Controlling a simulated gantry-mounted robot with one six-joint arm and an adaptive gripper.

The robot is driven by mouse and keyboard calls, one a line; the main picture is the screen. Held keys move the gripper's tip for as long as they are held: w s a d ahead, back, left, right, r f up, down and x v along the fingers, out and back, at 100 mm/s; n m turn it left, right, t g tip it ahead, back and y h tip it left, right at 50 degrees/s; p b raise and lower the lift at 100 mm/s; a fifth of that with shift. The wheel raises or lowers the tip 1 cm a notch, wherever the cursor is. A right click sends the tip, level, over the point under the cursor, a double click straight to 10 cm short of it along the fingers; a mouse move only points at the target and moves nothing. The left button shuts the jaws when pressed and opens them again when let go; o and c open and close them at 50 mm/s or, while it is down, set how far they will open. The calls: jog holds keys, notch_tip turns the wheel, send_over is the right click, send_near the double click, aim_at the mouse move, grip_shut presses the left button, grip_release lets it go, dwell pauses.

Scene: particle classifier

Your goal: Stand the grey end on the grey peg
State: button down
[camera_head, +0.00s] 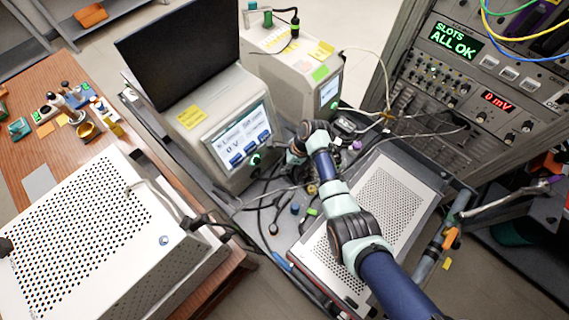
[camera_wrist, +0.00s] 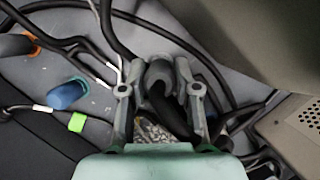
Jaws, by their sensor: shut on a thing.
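My gripper (camera_wrist: 161,66) is shut on the grey end (camera_wrist: 157,78) of a thick black cable (camera_wrist: 170,105), seen from above in the wrist view. The grey end sits between the two fingers, and the cable runs from it back toward my palm. In the head view my gripper (camera_head: 297,150) is small, near the front of the beige screen unit, and what it holds is not clear there. I cannot make out a grey peg for certain in either view; one may be hidden by the gripper and the held end.
A blue cap-like piece (camera_wrist: 65,95) and a green tag (camera_wrist: 77,122) lie left of my gripper in the wrist view. Loose black cables cross the grey surface (camera_wrist: 90,65). The beige screen unit (camera_head: 225,135) and a perforated box (camera_head: 385,205) flank the arm.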

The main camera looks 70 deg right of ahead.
jog(key=shift+f+b, duration=0.75)
jog(key=shift+f, duration=0.45)
jog(key=c, duration=0.7)
grip_release()
jog(key=shift+c, duration=0.2)
jog(key=v, duration=1.2)
